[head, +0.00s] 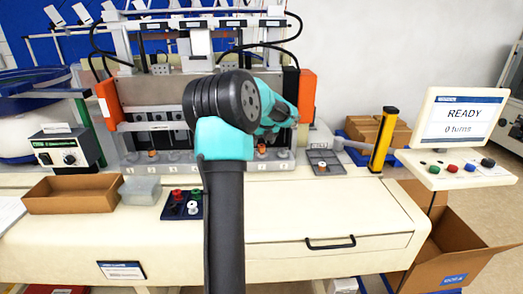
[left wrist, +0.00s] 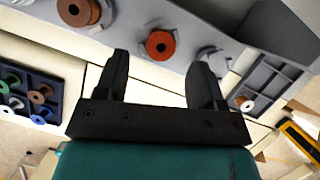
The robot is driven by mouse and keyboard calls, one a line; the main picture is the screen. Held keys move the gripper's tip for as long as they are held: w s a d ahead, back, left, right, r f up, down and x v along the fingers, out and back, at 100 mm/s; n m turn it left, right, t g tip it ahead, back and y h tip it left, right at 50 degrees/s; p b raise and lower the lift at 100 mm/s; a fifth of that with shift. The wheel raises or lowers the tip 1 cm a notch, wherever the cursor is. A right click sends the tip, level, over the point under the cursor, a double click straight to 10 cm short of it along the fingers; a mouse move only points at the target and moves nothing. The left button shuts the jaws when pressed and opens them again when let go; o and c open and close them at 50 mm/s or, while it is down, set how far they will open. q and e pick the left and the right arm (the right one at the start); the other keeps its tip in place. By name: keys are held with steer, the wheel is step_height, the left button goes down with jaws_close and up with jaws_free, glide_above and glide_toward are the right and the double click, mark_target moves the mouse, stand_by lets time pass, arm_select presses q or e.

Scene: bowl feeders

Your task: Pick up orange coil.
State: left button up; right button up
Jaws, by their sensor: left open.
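An orange coil (left wrist: 161,45) with a dark centre sits on a grey holder of the machine. In the head view it appears as the orange coil (head: 262,150) in the front row of holders. My left gripper (left wrist: 160,60) is open and empty. In the left wrist view its fingertips point toward the orange coil, with the coil between them in the picture; I see no contact. In the head view my own arm hides most of that gripper. A browner coil (left wrist: 78,11) sits on another holder to the left. My right gripper is not in view.
A dark tray (head: 182,215) with several coloured spools lies on the left. A grey tray (head: 332,170) with one light spool lies on the right. A yellow-black post (head: 383,140) and a monitor (head: 462,120) stand farther right. The bench front is mostly clear.

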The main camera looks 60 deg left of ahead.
mark_target(262, 146)
arm_select(q)
steer(key=x, duration=0.3)
steer(key=shift+a+f, duration=0.1)
steer(key=shift+f, duration=0.05)
stand_by(0.3)
steer(key=c, duration=1)
step_height(262, 146, up, 2)
steer(key=shift+r, duration=0.85)
steer(key=s+d, duration=0.2)
steer(key=d, duration=0.2)
steer(key=s+d+r, duration=0.1)
steer(key=s+d, duration=0.1)
steer(key=d, duration=0.3)
steer(key=s+d, duration=0.2)
steer(key=d, duration=0.3)
steer(key=shift+s+d+r, duration=0.15)
steer(key=shift+s+d, duration=0.1)
steer(key=shift+s, duration=0.15)
